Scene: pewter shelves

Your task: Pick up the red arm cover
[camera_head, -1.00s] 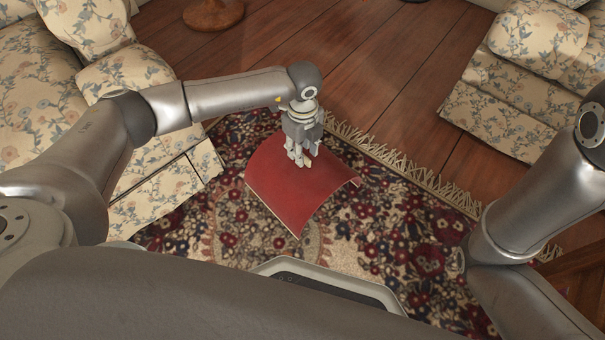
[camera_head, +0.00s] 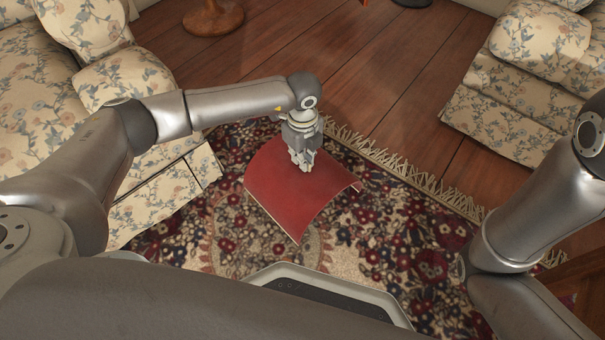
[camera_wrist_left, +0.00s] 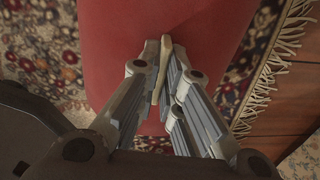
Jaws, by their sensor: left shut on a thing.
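The red arm cover (camera_head: 298,190) is a curved red sheet over the patterned rug in the head view. My left gripper (camera_head: 305,166) points down at the cover's upper middle. In the left wrist view its fingers (camera_wrist_left: 160,62) are close together, shut on a pinched fold of the red arm cover (camera_wrist_left: 110,50). A thin pale edge shows between the fingers. The head view does not show clearly whether the cover touches the rug. My right arm shows at the right of the head view, but its gripper is out of view.
The fringed rug (camera_head: 400,235) lies on a wooden floor (camera_head: 370,70). A floral sofa (camera_head: 45,90) stands at the left and a floral seat (camera_head: 520,100) at the right. A round wooden base (camera_head: 213,17) stands at the back. The floor between the seats is clear.

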